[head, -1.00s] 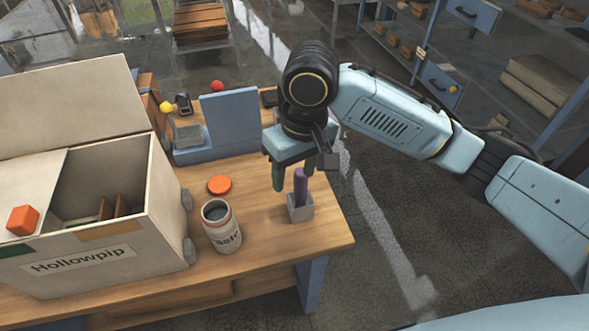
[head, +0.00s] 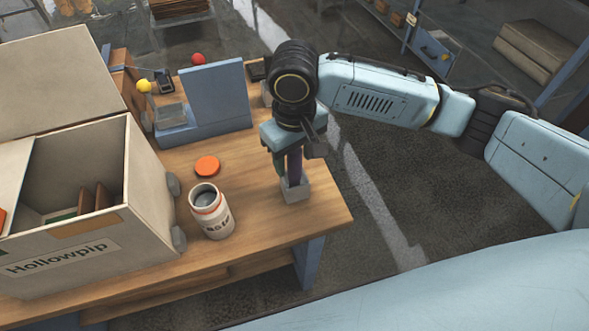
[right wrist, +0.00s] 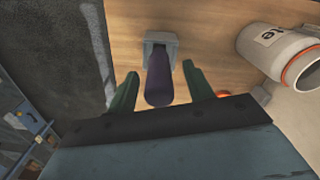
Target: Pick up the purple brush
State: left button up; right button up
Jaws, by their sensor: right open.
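The purple brush (head: 294,165) stands upright in a small grey square holder (head: 296,190) near the right edge of the wooden table. In the right wrist view the brush (right wrist: 158,80) rises from its holder (right wrist: 160,45) toward the camera. My right gripper (head: 287,170) is over the brush, pointing down. In the right wrist view its two green fingers (right wrist: 162,85) are apart, one on each side of the brush, with visible gaps. The brush's lower end is hidden inside the holder. My left gripper is in neither view.
An open white jar (head: 211,212) stands left of the holder, with an orange lid (head: 207,166) behind it. A large open box (head: 150,190) labelled Hollowpip fills the left. A blue-grey upright panel device (head: 215,95) stands behind. The table's right edge (head: 340,205) is close to the holder.

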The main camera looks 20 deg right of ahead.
notch_tip(320, 180, down, 3)
jog(key=shift+d+f+b, duration=0.1)
jog(key=shift+b, duration=0.2)
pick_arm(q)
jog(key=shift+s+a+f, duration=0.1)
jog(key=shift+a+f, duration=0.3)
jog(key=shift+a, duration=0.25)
pick_arm(e)
jog(key=shift+c, duration=0.3)
jog(key=c, duration=1)
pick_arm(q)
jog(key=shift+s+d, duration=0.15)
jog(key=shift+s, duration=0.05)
pick_arm(e)
notch_tip(320, 180, up, 10)
jog(key=shift+f+p, duration=0.2)
jog(key=shift+p, duration=0.95)
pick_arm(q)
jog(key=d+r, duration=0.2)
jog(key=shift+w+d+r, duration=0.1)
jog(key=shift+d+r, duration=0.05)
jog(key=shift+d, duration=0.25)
pick_arm(e)
jog(key=shift+r, duration=0.3)
